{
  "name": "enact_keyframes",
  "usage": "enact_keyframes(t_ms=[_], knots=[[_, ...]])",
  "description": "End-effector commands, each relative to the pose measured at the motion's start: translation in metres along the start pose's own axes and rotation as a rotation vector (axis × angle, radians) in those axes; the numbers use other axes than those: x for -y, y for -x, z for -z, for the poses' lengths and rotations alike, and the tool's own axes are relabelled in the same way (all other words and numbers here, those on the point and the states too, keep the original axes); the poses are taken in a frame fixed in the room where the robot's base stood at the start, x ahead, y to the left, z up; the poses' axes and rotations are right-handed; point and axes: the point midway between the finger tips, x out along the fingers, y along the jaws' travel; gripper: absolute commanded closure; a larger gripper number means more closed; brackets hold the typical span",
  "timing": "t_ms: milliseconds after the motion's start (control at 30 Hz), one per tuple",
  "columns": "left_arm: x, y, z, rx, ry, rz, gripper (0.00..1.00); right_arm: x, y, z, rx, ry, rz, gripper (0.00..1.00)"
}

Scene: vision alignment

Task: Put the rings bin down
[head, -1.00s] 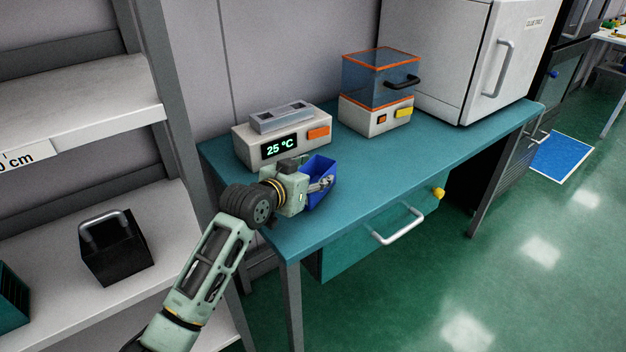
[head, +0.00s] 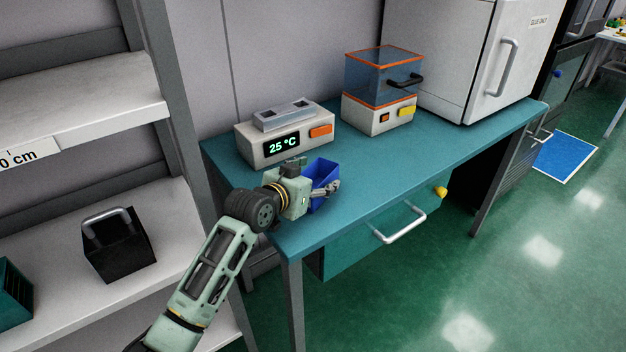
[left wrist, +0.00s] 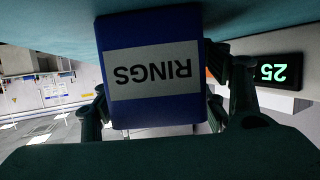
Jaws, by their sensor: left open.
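The rings bin is a small open-topped blue bin (head: 323,172) on the teal bench top (head: 375,190), near its left end and in front of the 25 °C device. In the left wrist view the bin (left wrist: 152,115) shows its white RINGS label upside down. My left gripper (head: 322,188) is at the bin's near left side, with its fingers apart around the bin. The wrist view shows the fingers (left wrist: 165,105) on both sides of it. Part of the bin is hidden behind the gripper. My right gripper is not in view.
The 25 °C device (head: 288,135) stands just behind the bin. A clear box with orange edges on a white base (head: 378,115) and a white cabinet (head: 450,60) stand farther right. The bench top right of the bin is clear. A shelf with a black bin (head: 118,250) is at left.

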Motion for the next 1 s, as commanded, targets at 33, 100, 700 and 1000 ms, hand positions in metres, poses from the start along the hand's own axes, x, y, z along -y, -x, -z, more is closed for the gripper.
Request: enact_keyframes(t_ms=[33, 100, 700, 1000], knots=[[0.0, 0.001, 0.003, -0.001, 0.0, 0.0, 0.32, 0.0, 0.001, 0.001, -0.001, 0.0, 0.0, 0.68], [0.001, 0.005, 0.001, 0.0, 0.0, 0.001, 0.32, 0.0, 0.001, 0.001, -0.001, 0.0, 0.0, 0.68], [0.001, 0.104, 0.001, -0.001, -0.001, 0.0, 0.32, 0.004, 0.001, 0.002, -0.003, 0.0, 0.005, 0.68], [0.0, 0.121, 0.002, -0.001, 0.0, 0.0, 0.32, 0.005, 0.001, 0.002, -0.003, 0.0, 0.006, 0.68]])
